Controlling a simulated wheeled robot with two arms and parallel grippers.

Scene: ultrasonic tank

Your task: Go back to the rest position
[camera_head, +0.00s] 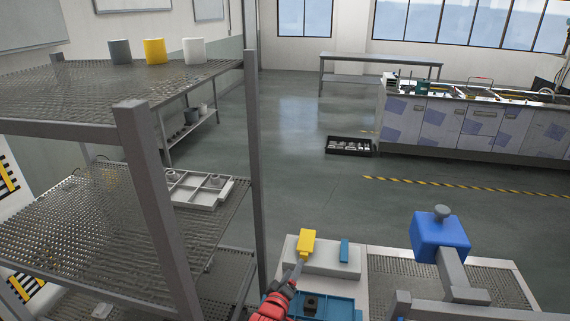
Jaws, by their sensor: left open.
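My left gripper (282,293), red and dark, shows at the bottom middle, in front of the near bench. It is open. It is small in view, and its fingertips are hard to make out. Just beyond it, a yellow block on a thin stem (307,241) shows over a pale grey box (331,262). I cannot tell whether the gripper touches the stem. A teal tray (340,308) with a dark part in it lies beside the gripper on its right. My right gripper is not in view.
A metal mesh shelf rack (90,82) stands close on the left, with grey, yellow and white cups on top. A blue block with a grey knob (440,235) stands on the right. A black crate (349,146) lies on the floor.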

